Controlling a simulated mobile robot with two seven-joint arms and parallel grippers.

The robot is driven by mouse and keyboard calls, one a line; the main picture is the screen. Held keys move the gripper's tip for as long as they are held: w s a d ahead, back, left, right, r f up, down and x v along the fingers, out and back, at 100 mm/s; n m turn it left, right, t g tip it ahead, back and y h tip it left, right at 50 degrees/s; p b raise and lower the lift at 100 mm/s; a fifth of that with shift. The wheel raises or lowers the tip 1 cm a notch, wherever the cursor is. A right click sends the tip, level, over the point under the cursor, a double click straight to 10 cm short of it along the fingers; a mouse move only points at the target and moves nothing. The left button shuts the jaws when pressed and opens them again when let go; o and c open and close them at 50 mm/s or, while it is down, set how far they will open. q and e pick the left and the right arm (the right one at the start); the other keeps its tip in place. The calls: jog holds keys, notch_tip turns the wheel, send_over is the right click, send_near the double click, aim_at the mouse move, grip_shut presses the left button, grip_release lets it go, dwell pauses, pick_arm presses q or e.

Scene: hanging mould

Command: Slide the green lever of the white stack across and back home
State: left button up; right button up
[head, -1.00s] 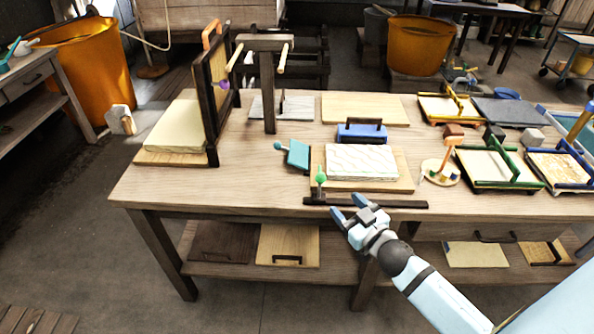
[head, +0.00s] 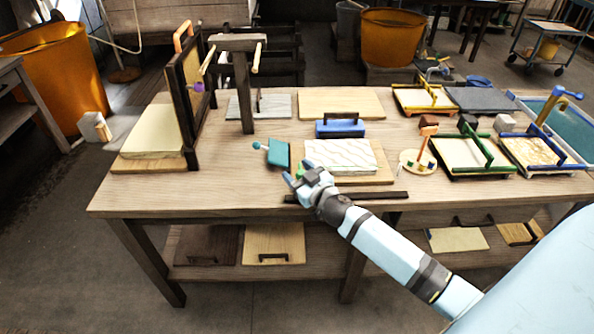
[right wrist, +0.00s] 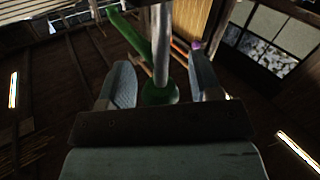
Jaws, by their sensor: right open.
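The white stack (head: 341,154) lies flat on a wooden board on the workbench. A dark rail (head: 380,195) runs along the bench's front edge before it. My right gripper (head: 292,174) is at the rail's left end, near the stack's left front corner, and covers most of the green lever in the head view. In the right wrist view the lever's round green knob (right wrist: 160,92) and pale rod stand between the two spread fingers of my right gripper (right wrist: 161,64). The fingers appear apart from the knob, with gaps at both sides. My left gripper is not in view.
A teal block (head: 278,153) with a knob lies just left of the stack. A blue block (head: 340,129) with a dark handle stands behind it. An orange lever on a round base (head: 417,162) stands to the right. The bench front left is clear.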

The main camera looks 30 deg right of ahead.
jog(key=shift+w, duration=0.3)
grip_shut()
jog(key=s+d+p, duration=0.1)
jog(key=s+d, duration=0.3)
jog(key=d, duration=0.3)
jog(key=s+d+p, duration=0.2)
jog(key=s+d, duration=0.3)
jog(key=d, duration=0.3)
jog(key=s+d+p, duration=0.1)
jog(key=s+d, duration=0.4)
jog(key=d, duration=0.3)
jog(key=shift+s+d+p, duration=0.25)
jog(key=shift+p, duration=0.1)
jog(key=shift+s+d, duration=0.15)
jog(key=shift+d, duration=0.15)
jog(key=shift+c, duration=0.6)
grip_release()
jog(key=shift+d, duration=0.15)
jog(key=shift+o, duration=0.6)
jog(key=shift+s, duration=0.1)
